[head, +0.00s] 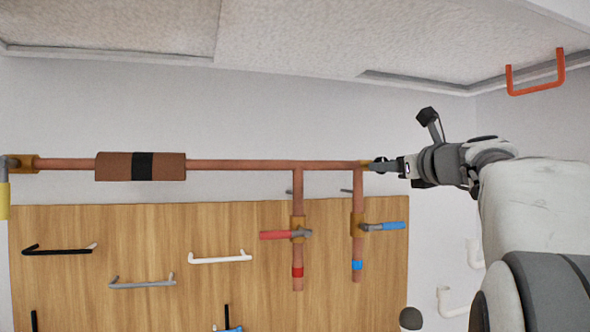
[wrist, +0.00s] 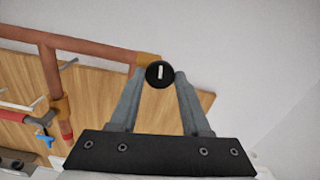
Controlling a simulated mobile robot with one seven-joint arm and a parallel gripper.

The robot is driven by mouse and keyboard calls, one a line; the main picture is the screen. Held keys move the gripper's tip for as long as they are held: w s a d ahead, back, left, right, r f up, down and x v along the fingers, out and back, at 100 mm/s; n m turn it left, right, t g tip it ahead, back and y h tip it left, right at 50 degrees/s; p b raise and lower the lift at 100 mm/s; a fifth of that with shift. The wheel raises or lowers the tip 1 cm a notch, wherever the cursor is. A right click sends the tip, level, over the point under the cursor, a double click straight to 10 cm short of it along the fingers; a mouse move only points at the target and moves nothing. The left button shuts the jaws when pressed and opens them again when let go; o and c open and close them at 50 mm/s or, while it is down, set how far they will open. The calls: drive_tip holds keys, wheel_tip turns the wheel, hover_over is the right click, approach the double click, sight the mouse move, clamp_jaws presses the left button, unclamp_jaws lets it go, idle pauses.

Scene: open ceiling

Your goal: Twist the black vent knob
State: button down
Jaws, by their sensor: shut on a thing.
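The black vent knob (wrist: 160,74) is a round disc with a white mark running up and down, at the end of the copper pipe in the wrist view. My gripper (wrist: 161,77) has a fingertip on each side of the knob and is shut on it. In the head view my gripper (head: 378,166) reaches from the right to the right end of the horizontal copper pipe (head: 240,165). The knob is mostly hidden there by the fingers.
Below the pipe are a red-handled valve (head: 275,235) and a blue-handled valve (head: 385,227) in front of a wooden board (head: 130,229) with several hooks. The wall right of the pipe end is bare.

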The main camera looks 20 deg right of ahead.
drive_tip(key=n+b, duration=1.1)
drive_tip(key=n, duration=1.7)
idle(0.4)
drive_tip(key=shift+c, duration=1.9)
unclamp_jaws()
